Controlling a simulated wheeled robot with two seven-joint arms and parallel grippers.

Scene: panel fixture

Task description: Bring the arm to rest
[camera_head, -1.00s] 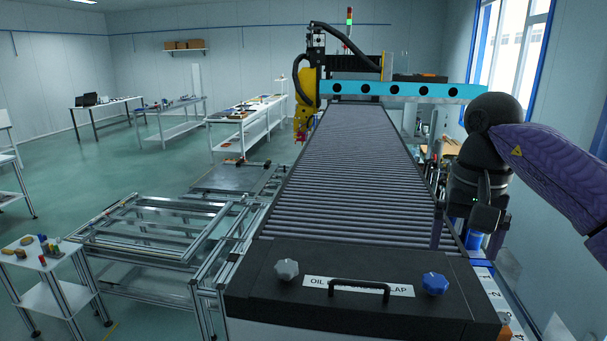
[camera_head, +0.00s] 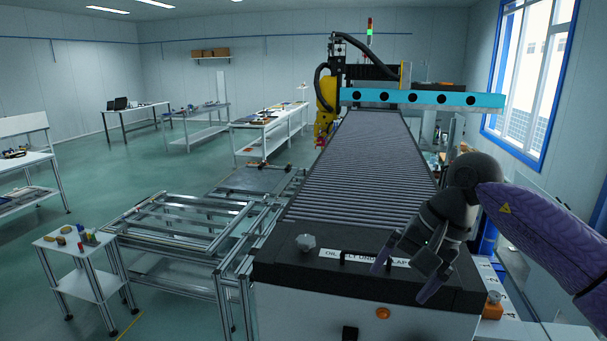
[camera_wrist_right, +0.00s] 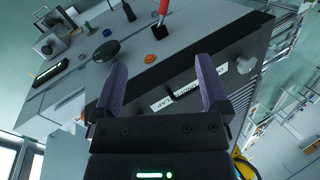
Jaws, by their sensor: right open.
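My right gripper (camera_head: 405,275) hangs in front of the black-topped panel unit (camera_head: 290,276), over its right part in the head view. Its two purple fingers are spread apart with nothing between them; they also show in the right wrist view (camera_wrist_right: 158,68). The white label (camera_head: 333,254) and black handle on the flap are partly hidden behind the gripper. A grey knob (camera_head: 305,242) is at the flap's left; in the wrist view it is at the right (camera_wrist_right: 246,65). My left gripper is not in view.
A grey roller conveyor (camera_head: 365,165) runs back from the panel under a turquoise beam (camera_head: 420,98). Aluminium frames (camera_head: 185,225) and a small white table (camera_head: 75,245) stand at left. An orange button (camera_head: 383,313) is on the panel's front. Open floor lies at far left.

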